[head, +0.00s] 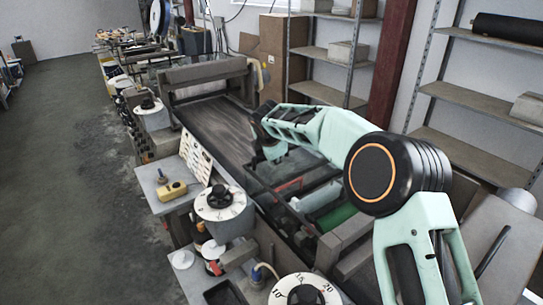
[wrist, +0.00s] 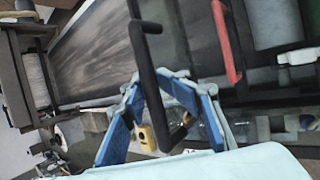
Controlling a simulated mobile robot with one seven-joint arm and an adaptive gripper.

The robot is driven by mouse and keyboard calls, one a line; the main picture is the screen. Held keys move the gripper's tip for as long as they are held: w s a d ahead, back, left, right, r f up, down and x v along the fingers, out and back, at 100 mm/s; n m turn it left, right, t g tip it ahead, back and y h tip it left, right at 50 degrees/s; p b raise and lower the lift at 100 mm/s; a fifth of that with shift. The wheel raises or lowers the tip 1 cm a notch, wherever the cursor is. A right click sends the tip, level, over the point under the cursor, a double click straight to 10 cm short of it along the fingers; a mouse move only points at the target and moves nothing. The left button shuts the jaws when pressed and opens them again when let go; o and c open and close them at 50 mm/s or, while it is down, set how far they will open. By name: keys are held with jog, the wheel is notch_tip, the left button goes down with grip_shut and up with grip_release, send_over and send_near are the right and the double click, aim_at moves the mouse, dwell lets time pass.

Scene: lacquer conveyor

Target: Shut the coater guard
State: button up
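The coater guard (head: 262,188) looks like a dark-framed, see-through cover over the coating section, below my forearm in the head view. I cannot tell how far it stands open. A black bar handle (wrist: 148,75) runs through the middle of the wrist view, bent at its ends. My gripper (wrist: 158,78) has blue-padded fingers spread to either side of this handle, with gaps visible. I cannot tell whether they touch it. In the head view my gripper (head: 270,152) points down above the machine, and my arm hides part of the guard.
A red bar (wrist: 226,40) lies to the right of the handle. A pale roller (head: 318,196) and a green surface (head: 336,217) show inside the machine. A dark belt (head: 215,128) runs behind. Dial units (head: 222,203) line the left side; the floor (head: 75,160) there is clear.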

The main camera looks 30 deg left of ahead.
jog(key=shift+s+r, duration=0.1)
jog(key=shift+r, duration=0.2)
jog(key=v, duration=1.1)
jog(key=shift+s+d, duration=0.15)
jog(key=shift+d, duration=0.05)
